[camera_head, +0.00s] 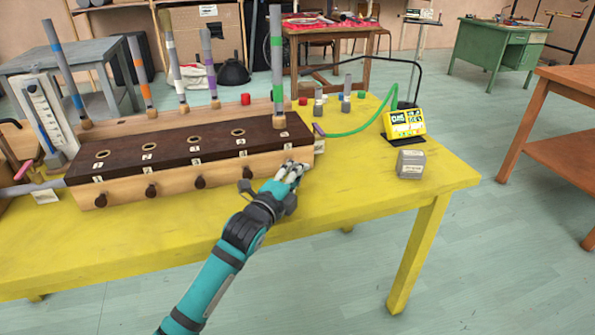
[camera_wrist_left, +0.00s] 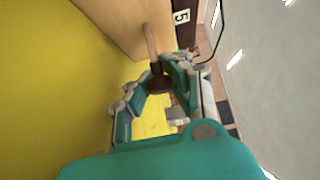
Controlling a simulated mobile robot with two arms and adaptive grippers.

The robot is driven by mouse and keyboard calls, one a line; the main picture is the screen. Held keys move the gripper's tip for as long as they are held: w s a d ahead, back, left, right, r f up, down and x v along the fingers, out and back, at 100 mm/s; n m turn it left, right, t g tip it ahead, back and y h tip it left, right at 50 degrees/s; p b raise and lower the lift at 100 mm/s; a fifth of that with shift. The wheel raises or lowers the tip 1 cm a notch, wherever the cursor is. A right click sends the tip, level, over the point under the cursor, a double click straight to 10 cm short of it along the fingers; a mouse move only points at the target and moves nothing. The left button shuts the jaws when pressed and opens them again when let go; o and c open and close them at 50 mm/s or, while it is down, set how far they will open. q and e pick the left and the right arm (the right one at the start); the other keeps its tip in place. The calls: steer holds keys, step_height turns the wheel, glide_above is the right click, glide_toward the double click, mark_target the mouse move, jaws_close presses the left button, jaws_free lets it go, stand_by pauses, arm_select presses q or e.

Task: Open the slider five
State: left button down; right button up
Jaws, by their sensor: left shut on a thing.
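A long wooden box (camera_head: 210,173) with a dark brown top stands on the yellow table. Its holes are numbered, and several dark slider knobs (camera_head: 150,190) stick out of its front. My left gripper (camera_head: 291,172) is at the right end of that front and hides the fifth knob in the head view. In the left wrist view a label "5" is on the box, and a brown rod (camera_wrist_left: 150,40) runs from the box to a dark knob (camera_wrist_left: 158,83). My left gripper (camera_wrist_left: 152,90) is shut on this knob. My right gripper is not in view.
A green hose (camera_head: 358,130) curves from the box's right end toward a yellow device (camera_head: 405,123). A grey block (camera_head: 410,164) sits on the table (camera_head: 385,195). The table's front right is clear.

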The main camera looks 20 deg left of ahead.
arm_select(q)
steer(key=shift+a+f, duration=0.1)
steer(key=shift+f, duration=0.05)
steer(key=c, duration=1.6)
jaws_free()
steer(key=shift+s+a, duration=0.1)
steer(key=shift+o, duration=1)
steer(key=shift+s+a, duration=0.1)
steer(key=shift+s, duration=0.2)
steer(key=s, duration=0.3)
steer(key=s+a, duration=0.1)
steer(key=s, duration=0.3)
steer(key=s+a, duration=0.1)
steer(key=s, duration=0.3)
steer(key=shift+s+a, duration=0.1)
steer(key=shift+s, duration=0.1)
